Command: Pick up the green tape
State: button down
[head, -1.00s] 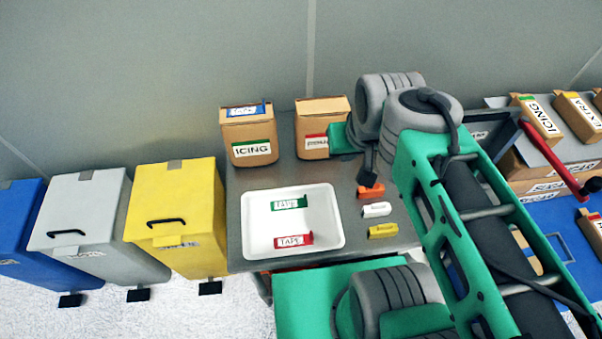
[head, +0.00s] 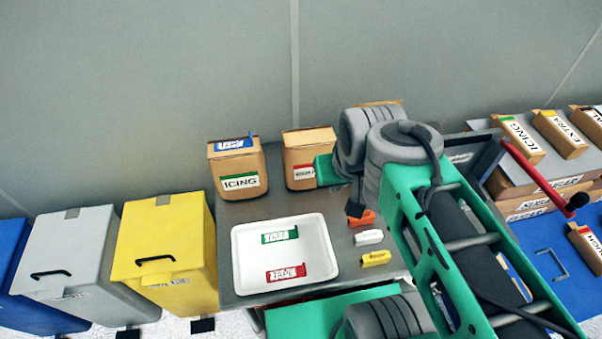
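The green tape (head: 280,236) lies in the upper part of a white tray (head: 240,272) on the grey table. A red tape (head: 287,273) lies below it in the same tray, apart from it. Both carry white labels. My arm, green and grey, reaches over the table at the right of the tray. My gripper is hidden behind the arm links, so its fingers do not show.
Orange, white and yellow small items (head: 376,258) lie right of the tray. Two cardboard boxes (head: 238,170) stand behind it. Yellow (head: 165,250), grey and blue bins stand at the left. A red-handled machine part (head: 535,175) and more boxes are at the right.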

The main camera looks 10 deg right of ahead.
aim_at(292, 233)
jog(key=k, duration=0.5)
jog(key=z, duration=3.15)
jog(key=k, duration=1.7)
jog(key=u, duration=2.45)
jog(key=i, duration=0.5)
jog(key=u, duration=0.05)
